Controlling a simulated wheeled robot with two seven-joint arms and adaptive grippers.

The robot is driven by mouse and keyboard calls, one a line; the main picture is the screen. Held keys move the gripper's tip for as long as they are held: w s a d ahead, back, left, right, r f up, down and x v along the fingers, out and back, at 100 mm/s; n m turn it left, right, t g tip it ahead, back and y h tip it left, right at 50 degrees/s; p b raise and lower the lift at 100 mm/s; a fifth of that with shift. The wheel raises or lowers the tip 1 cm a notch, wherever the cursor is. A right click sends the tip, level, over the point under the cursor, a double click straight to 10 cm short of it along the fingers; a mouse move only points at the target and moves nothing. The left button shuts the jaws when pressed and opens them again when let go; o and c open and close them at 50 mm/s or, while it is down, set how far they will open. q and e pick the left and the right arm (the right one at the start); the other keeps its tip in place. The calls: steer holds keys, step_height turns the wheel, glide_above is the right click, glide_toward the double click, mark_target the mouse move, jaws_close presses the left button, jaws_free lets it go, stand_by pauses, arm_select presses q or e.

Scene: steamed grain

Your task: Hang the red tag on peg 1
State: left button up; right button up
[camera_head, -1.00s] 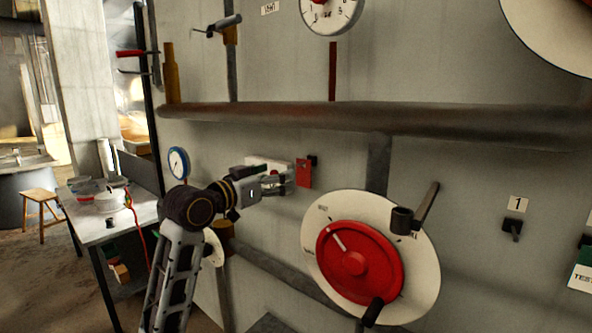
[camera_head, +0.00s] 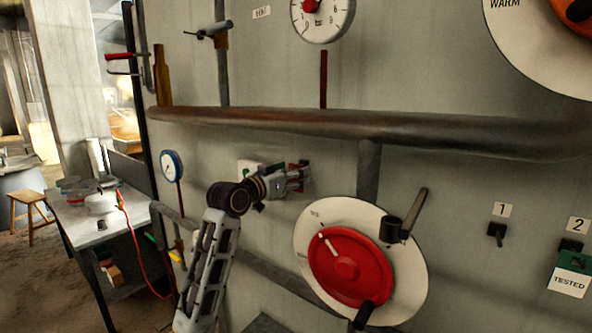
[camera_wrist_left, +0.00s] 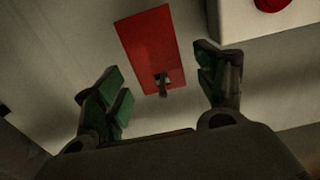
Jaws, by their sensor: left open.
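The red tag shows in the wrist view (camera_wrist_left: 145,38) as a flat red rectangle against the grey wall, with a small dark piece at its lower end. In the head view the red tag (camera_head: 293,166) is mostly hidden behind my left gripper (camera_head: 302,177). In the wrist view my left gripper (camera_wrist_left: 165,92) is open, its green-padded fingers apart on either side of the tag's lower end. I cannot tell whether they touch it. Peg 1 (camera_head: 497,232) is a bare dark peg under a "1" label (camera_head: 501,210), farther right. My right gripper is out of view.
A large red dial with a white disc (camera_head: 350,265) and a dark protruding handle (camera_head: 414,212) lies between the tag and peg 1. A thick pipe (camera_head: 340,123) runs above. Peg 2 (camera_head: 571,245) bears a "TESTED" tag (camera_head: 570,283). A white box (camera_wrist_left: 262,22) is beside the tag.

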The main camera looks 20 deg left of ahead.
arm_select(q)
steer(key=shift+x, duration=1.1)
steer(key=shift+c, duration=0.2)
steer(key=c, duration=1.1)
steer(key=shift+r+p, duration=0.2)
steer(key=shift+p, duration=0.3)
steer(key=shift+v, duration=1.95)
stand_by(0.7)
